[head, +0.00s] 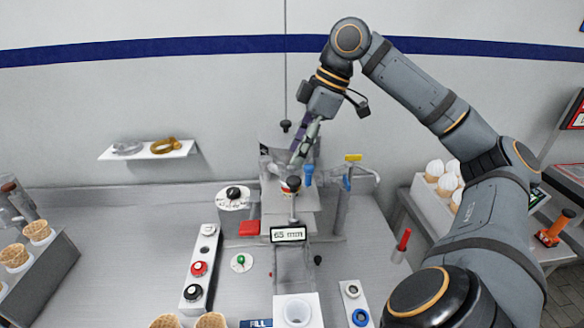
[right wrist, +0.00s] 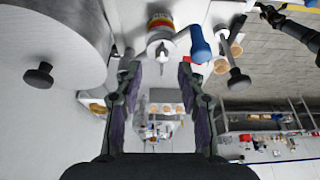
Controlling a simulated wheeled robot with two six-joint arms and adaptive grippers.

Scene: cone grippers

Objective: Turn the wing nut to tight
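In the right wrist view, a small silver piece that looks like the wing nut (right wrist: 162,52) sits at the end of a light cylinder with a red and yellow band (right wrist: 160,24). It lies ahead of and between my right fingertips, with a gap on each side. My right gripper (right wrist: 157,66) is open and empty. In the head view my right gripper (head: 298,160) reaches down to the grey machine at the back of the counter. The gripper largely hides the wing nut there. My left gripper is not in view.
A blue-handled lever (head: 308,172) stands close to the right of the gripper, with a yellow-topped post (head: 353,158) beyond it. A display reading 65 mm (head: 288,234) stands in front.

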